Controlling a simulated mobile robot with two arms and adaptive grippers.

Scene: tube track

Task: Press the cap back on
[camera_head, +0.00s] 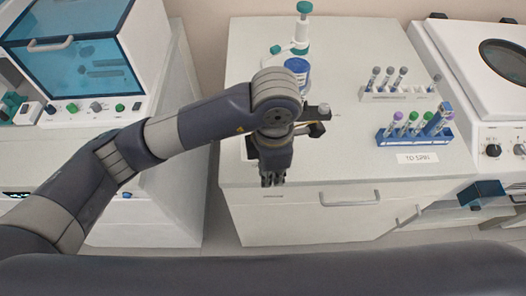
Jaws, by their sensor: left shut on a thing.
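My left gripper (272,180) points down at the front left edge of the middle bench. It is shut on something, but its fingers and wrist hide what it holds. I cannot make out a loose cap. Several capped tubes with purple and green tops stand in the blue rack (413,139) on the right of the bench, behind a label reading "TO SPIN". A white rack (397,97) behind it holds several tubes with grey tops. My right gripper is not in view.
A blue-windowed cabinet (70,50) is at left, and a white machine (480,70) at right. The bench front (345,170) is clear.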

